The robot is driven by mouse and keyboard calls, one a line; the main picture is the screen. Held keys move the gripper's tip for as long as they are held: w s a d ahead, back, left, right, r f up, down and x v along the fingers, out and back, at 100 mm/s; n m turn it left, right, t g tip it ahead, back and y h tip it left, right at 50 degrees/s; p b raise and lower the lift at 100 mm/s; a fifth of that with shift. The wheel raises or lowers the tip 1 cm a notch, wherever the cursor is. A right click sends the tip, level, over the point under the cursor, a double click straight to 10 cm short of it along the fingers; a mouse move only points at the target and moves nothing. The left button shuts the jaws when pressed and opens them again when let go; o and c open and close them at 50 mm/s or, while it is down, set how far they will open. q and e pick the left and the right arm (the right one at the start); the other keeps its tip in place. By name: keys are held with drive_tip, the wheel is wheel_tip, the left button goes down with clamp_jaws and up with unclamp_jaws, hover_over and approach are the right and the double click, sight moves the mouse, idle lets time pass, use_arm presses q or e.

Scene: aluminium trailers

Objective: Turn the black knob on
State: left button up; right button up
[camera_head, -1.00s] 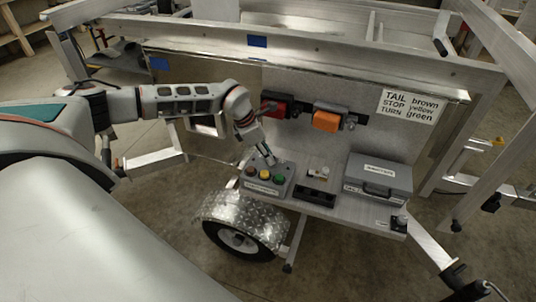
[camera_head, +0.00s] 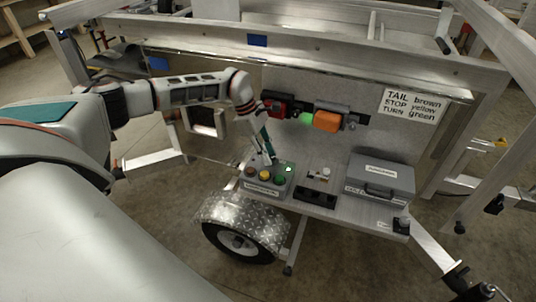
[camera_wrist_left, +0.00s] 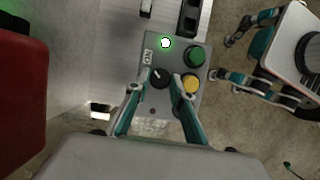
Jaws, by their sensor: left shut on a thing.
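The grey control box (camera_head: 262,187) sits on the trailer shelf. A small indicator on the box (camera_head: 289,169) glows green. The black knob (camera_wrist_left: 159,78), with a white mark pointing to the upper left, shows in the left wrist view. My left gripper (camera_wrist_left: 157,85) is shut on it, one finger on each side. In the head view my left gripper (camera_head: 270,158) hides the knob. My right gripper (camera_wrist_left: 221,59) shows at the right of the wrist view, fingers spread apart, apparently empty.
On the back panel are a red lamp (camera_head: 276,104), a lit green light (camera_head: 306,118) and an orange lamp (camera_head: 327,121). A grey case (camera_head: 380,176) and a black open holder (camera_head: 316,196) stand right of the box. A wheel fender (camera_head: 243,217) lies below.

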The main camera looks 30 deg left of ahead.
idle(0.4)
use_arm(q)
drive_tip(key=o, duration=1.1)
drive_tip(key=v, duration=1.2)
